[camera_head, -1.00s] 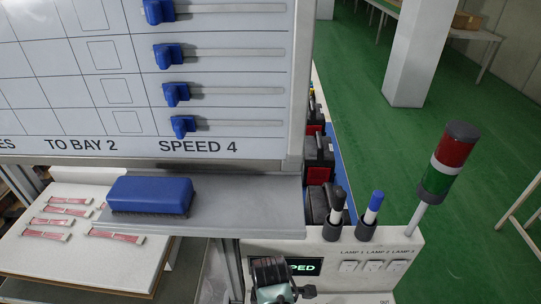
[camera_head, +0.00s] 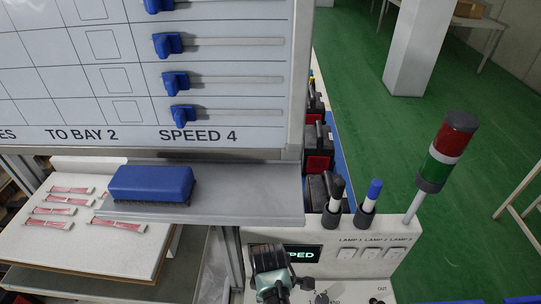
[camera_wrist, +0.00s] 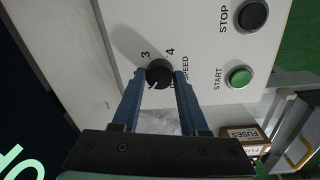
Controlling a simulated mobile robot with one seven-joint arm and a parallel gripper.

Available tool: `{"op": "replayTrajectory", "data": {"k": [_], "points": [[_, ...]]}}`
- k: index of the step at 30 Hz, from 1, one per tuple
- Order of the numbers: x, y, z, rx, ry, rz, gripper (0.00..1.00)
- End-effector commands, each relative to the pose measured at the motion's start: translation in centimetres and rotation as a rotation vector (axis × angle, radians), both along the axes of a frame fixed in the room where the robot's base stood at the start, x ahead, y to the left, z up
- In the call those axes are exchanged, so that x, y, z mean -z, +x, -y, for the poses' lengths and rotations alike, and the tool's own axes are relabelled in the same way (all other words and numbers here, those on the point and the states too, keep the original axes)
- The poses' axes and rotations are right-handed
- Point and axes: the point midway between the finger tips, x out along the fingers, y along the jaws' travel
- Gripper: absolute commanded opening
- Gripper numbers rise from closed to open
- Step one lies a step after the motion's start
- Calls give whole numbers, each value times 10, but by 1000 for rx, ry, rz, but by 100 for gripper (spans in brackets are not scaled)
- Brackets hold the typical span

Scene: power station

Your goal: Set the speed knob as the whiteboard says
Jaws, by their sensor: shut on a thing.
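The whiteboard (camera_head: 140,135) fills the upper left of the head view; its bottom line reads "TO BAY 2" and "SPEED 4". In the wrist view the black speed knob (camera_wrist: 159,72) sits on the light panel, with "SPEED" printed beside it and the numerals 3 and 4 near its upper edge. A small pale mark on the knob points to the lower left of the picture. My gripper (camera_wrist: 160,75) is shut on the knob, one blue finger on each side. In the head view my wrist hides the knob and part of the display (camera_head: 302,254).
The wrist view shows a green START button (camera_wrist: 239,77) and a dark STOP button (camera_wrist: 252,14) on the panel. A tray with a blue eraser (camera_head: 150,183) juts out above my wrist. Markers and a red-green lamp tower (camera_head: 447,150) stand at the panel's back edge.

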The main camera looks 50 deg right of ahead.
Motion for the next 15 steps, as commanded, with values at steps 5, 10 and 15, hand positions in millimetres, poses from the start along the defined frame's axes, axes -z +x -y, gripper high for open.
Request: {"op": "replayTrajectory", "data": {"k": [5, 10, 15], "points": [[-1, 1, -1, 150, 2, -1, 0], [-1, 1, -1, 313, 1, 0, 0], [-1, 2, 0, 475, 1, 1, 0]]}}
